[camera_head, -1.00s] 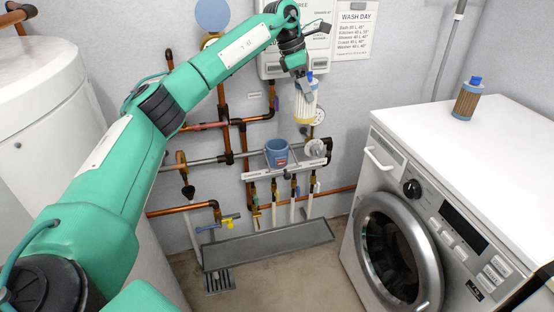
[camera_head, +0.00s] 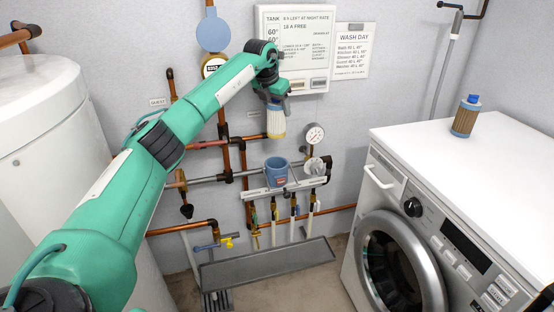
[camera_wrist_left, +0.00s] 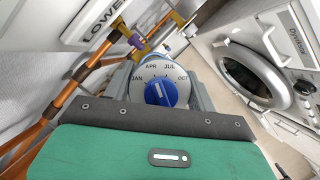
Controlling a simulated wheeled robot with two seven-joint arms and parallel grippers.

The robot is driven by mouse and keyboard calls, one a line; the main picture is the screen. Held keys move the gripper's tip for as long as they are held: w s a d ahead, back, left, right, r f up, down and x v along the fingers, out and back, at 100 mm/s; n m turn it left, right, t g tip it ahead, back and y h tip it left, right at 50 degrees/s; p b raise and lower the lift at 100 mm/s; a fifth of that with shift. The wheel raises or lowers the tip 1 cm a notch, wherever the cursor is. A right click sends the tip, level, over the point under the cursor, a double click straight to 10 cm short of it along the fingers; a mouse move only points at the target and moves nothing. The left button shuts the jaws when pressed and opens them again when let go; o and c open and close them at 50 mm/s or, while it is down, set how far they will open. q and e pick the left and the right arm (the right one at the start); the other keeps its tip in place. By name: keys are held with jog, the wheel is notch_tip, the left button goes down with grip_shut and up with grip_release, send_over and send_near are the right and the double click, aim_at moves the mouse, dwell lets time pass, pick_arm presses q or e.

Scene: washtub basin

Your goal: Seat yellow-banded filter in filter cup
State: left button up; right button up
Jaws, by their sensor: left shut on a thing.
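My left gripper (camera_head: 275,97) is shut on the upper part of a pale pleated filter (camera_head: 276,122) with a yellowish band at its lower end. The filter hangs nearly upright in front of the wall pipes. In the left wrist view its top shows as a grey month dial with a blue knob (camera_wrist_left: 160,92), between the gripper fingers. The blue filter cup (camera_head: 277,174) stands open on the pipe bracket, below the filter. A visible gap separates the filter's lower end from the cup's rim in the head view. My right gripper is not in view.
A brown filter with a blue cap (camera_head: 465,116) stands on the white washing machine (camera_head: 450,150) at right. A pressure gauge (camera_head: 314,134) and a white round fitting (camera_head: 314,165) are right of the cup. Copper pipes (camera_head: 244,160) run behind. A grey trough (camera_head: 268,264) lies below.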

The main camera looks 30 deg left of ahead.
pick_arm(q)
notch_tip(320, 180, down, 18)
jog(key=b, duration=0.1)
jog(key=shift+b, duration=0.3)
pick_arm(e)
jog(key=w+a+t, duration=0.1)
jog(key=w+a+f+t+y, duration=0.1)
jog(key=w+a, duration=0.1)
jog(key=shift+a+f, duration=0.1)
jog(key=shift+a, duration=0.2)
pick_arm(q)
jog(key=shift+f, duration=0.1)
jog(key=o, duration=0.8)
jog(key=shift+f, duration=0.15)
jog(key=o, duration=0.4)
jog(key=shift+o, duration=0.2)
